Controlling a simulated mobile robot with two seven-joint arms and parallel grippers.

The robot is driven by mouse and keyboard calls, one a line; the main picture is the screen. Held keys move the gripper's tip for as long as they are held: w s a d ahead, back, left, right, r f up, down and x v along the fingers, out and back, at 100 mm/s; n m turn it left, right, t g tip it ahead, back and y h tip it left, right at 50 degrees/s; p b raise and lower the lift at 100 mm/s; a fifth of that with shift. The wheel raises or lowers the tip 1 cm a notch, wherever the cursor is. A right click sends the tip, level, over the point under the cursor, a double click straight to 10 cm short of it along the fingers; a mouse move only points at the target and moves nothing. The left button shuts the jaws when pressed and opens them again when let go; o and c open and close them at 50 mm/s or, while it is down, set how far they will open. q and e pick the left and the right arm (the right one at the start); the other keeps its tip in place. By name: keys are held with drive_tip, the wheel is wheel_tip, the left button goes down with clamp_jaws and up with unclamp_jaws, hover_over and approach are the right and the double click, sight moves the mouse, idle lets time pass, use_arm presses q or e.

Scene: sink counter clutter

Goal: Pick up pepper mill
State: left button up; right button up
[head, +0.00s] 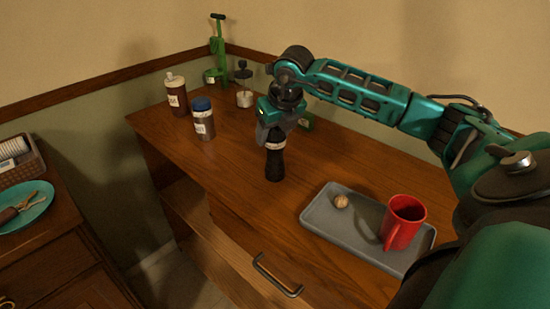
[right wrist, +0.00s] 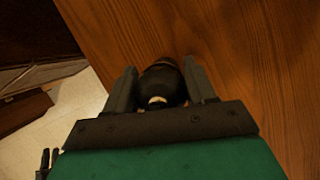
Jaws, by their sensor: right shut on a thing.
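The pepper mill (head: 275,163) is dark, with a pale band near its top. It stands upright on the wooden counter in the head view. My right gripper (head: 272,137) is above it, pointing down, with its fingers around the mill's upper part. In the right wrist view, the mill's dark rounded top (right wrist: 160,86) sits between the two fingers of my right gripper (right wrist: 160,92), which is shut on it. I cannot tell whether the mill's base touches the counter.
A grey tray (head: 325,230) with a red mug (head: 403,224) and a small round tan object (head: 341,201) lies at the right. Two labelled bottles (head: 177,95) (head: 203,119), a glass shaker (head: 244,88) and a green tool (head: 219,50) stand at the back left. Counter around the mill is clear.

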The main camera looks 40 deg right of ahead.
clamp_jaws()
drive_tip(key=shift+r, duration=0.1)
idle(0.3)
